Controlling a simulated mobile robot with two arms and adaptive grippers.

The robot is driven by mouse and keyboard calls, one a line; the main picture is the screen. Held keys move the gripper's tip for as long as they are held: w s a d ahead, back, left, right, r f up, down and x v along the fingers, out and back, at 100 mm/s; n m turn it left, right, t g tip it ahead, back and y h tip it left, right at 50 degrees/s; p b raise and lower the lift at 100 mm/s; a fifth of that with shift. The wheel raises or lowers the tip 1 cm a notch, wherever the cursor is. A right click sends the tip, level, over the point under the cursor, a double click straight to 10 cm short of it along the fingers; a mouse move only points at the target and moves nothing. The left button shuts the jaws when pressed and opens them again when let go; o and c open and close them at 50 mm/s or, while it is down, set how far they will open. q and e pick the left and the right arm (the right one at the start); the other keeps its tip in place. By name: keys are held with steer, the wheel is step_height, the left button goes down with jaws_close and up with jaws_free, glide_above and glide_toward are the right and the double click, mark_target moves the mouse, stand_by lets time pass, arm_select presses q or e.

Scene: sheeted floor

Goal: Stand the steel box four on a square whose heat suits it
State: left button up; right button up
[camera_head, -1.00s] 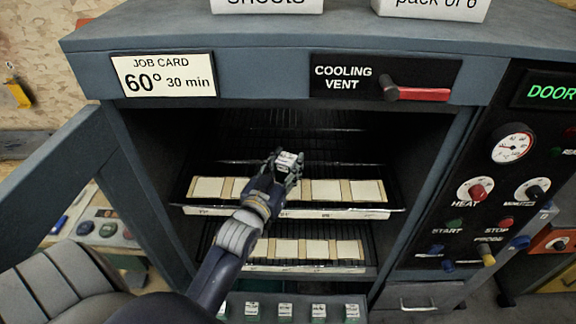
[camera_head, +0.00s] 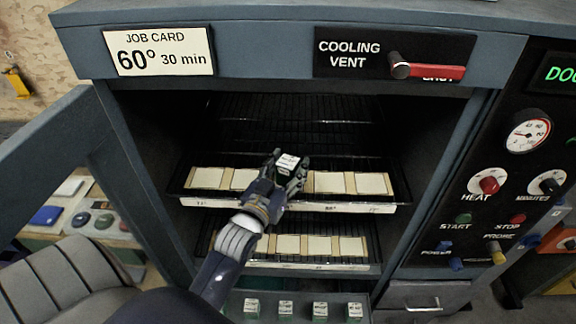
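My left gripper (camera_head: 280,176) reaches into the open oven over the upper shelf, its fingers around a small box with a white label (camera_head: 288,161). The label's writing is too small to read. The upper shelf (camera_head: 290,206) carries a row of pale squares, such as the left one (camera_head: 207,178) and the far right one (camera_head: 371,183); my gripper hides part of the row. The lower shelf (camera_head: 330,268) has another row of pale squares (camera_head: 320,246). The heat marks on the shelf edges are not clearly legible. My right gripper is not in view.
Several small labelled boxes (camera_head: 320,309) stand in a row below the oven. The oven door (camera_head: 50,165) stands open at left. A job card (camera_head: 160,50) reads 60° 30 min. A cooling vent with a red lever (camera_head: 430,72) and a control panel (camera_head: 500,190) frame the opening.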

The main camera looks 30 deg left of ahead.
arm_select(q)
steer(key=shift+r, duration=0.2)
steer(key=s+d+b, duration=0.2)
steer(key=s, duration=1)
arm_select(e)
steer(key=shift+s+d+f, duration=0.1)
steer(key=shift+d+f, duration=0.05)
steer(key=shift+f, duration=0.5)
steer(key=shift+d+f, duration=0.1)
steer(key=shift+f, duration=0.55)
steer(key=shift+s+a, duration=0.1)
